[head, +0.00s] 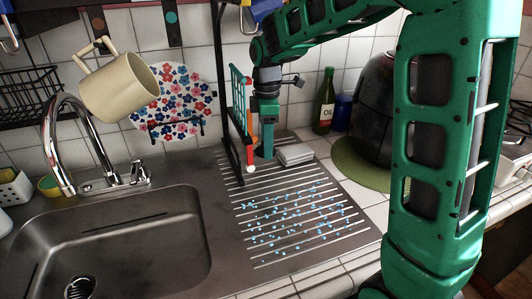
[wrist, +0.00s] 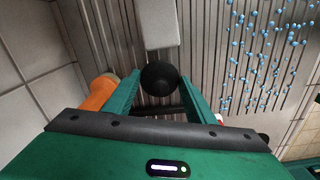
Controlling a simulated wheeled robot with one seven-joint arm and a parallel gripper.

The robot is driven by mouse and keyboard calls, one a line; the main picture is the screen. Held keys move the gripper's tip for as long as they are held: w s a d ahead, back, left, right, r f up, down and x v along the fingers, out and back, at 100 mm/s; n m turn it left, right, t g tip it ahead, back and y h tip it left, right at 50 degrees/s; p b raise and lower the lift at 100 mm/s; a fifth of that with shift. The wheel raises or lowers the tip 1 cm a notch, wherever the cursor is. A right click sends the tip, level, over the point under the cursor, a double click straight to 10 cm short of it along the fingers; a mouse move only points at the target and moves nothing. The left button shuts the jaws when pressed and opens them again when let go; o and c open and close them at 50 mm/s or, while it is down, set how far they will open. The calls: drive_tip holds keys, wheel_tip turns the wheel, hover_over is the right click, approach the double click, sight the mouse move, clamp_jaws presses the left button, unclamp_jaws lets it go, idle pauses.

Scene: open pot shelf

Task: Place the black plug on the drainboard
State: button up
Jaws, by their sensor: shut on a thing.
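The black plug (wrist: 160,78) is a round dark piece between the two fingers of my gripper (wrist: 159,90) in the wrist view, and the gripper is shut on it. In the head view my gripper (head: 266,142) points down over the back of the drainboard (head: 285,262), and the plug is too dark and small to make out clearly there. The drainboard is ridged metal right of the sink; its ridges (wrist: 205,40) also show below the plug in the wrist view. I cannot tell whether the plug touches the ridges.
A pale block (head: 295,154) lies just right of my gripper. Blue drops (head: 300,210) dot the front drainboard. A dark rack post (head: 228,120) and an orange-red item (head: 254,130) stand close left. The sink (head: 110,245) is left; a green bottle (head: 324,100) stands behind right.

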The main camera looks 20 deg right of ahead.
drive_tip(key=shift+s+f, duration=0.1)
drive_tip(key=shift+f, duration=1.6)
drive_tip(key=shift+f, duration=0.15)
drive_tip(key=o, duration=1)
drive_tip(key=shift+o, duration=0.2)
